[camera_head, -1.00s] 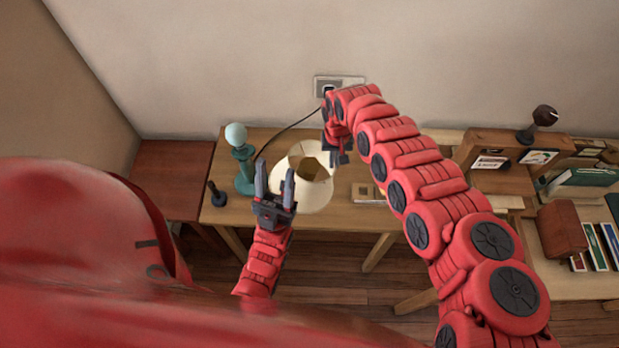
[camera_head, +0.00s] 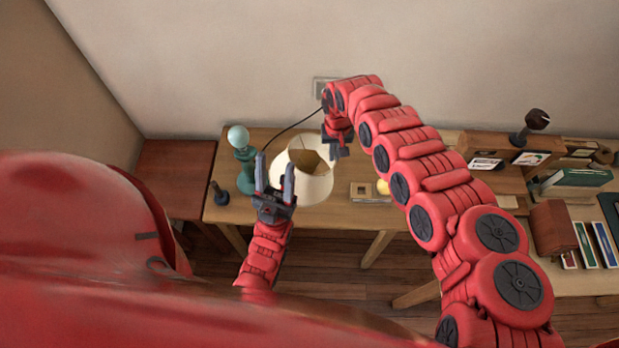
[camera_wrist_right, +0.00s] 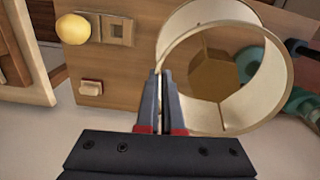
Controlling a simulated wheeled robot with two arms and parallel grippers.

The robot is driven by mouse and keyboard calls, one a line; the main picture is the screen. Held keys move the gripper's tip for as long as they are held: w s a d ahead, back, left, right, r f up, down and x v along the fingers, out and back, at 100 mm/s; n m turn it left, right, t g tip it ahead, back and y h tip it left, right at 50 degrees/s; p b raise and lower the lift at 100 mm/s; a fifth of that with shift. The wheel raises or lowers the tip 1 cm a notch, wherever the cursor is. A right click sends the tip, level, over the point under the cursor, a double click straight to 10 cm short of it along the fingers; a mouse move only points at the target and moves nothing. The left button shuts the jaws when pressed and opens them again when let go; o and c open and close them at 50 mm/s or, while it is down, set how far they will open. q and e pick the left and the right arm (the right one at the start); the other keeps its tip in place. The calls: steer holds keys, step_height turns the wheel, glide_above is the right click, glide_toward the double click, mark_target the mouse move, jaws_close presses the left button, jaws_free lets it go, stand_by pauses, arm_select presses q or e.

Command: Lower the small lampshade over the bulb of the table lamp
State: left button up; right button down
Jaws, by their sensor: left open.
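The table lamp has a teal turned stem (camera_head: 245,172) and a pale round bulb (camera_head: 238,137); it stands upright at the left of the desk, its bulb bare. The small cream lampshade (camera_head: 316,190) is to the right of the lamp. My right gripper (camera_head: 338,150) is at the shade's right rim; in the right wrist view its fingers (camera_wrist_right: 162,82) are close together on the wall of the shade (camera_wrist_right: 276,98). I cannot tell how high the shade is. My left gripper (camera_head: 274,172) is open and empty, between lamp and shade in the picture.
A brown hexagonal block (camera_wrist_right: 212,75) shows through the shade. A dark peg (camera_head: 219,193) stands at the desk's front left. A wooden plate (camera_head: 366,192) and yellow knob (camera_head: 383,187) lie right of the shade. Organisers and books (camera_head: 577,179) fill the right side.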

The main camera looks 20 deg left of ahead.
steer(key=shift+r, duration=0.4)
